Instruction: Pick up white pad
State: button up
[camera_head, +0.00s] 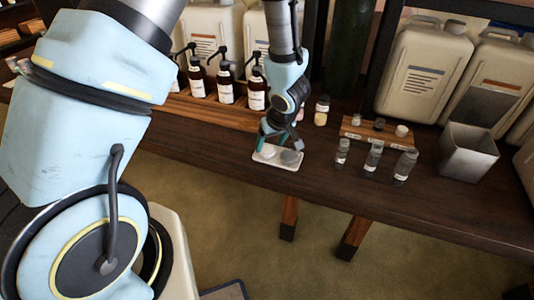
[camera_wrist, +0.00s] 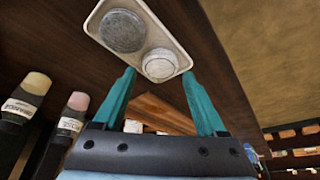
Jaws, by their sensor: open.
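A small white tray (camera_head: 278,163) lies at the front edge of the dark wooden table, holding two round pads. The white pad (camera_head: 268,154) is on the left and a grey pad (camera_head: 290,156) is on the right. In the wrist view, the white pad (camera_wrist: 160,66) sits at the near end of the tray and the grey pad (camera_wrist: 123,31) lies beyond it. My gripper (camera_head: 278,144) is above the tray. Its teal fingers are open, and in the wrist view my gripper (camera_wrist: 158,76) has a fingertip on either side of the white pad. Contact cannot be told.
Dark pump bottles (camera_head: 226,86) stand in a wooden tray behind my gripper. A small yellow jar (camera_head: 321,112) is to the right. Several small vials (camera_head: 373,157), a wooden rack and a metal bucket (camera_head: 466,154) stand further right. Large jugs (camera_head: 424,72) line the back.

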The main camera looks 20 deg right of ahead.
aim_at(268, 150)
jog(key=shift+x, duration=1.6)
jog(key=c, duration=1)
jog(key=shift+r, duration=0.1)
notch_tip(268, 150, up, 10)
jog(key=p, duration=0.3)
jog(key=shift+p, duration=0.4)
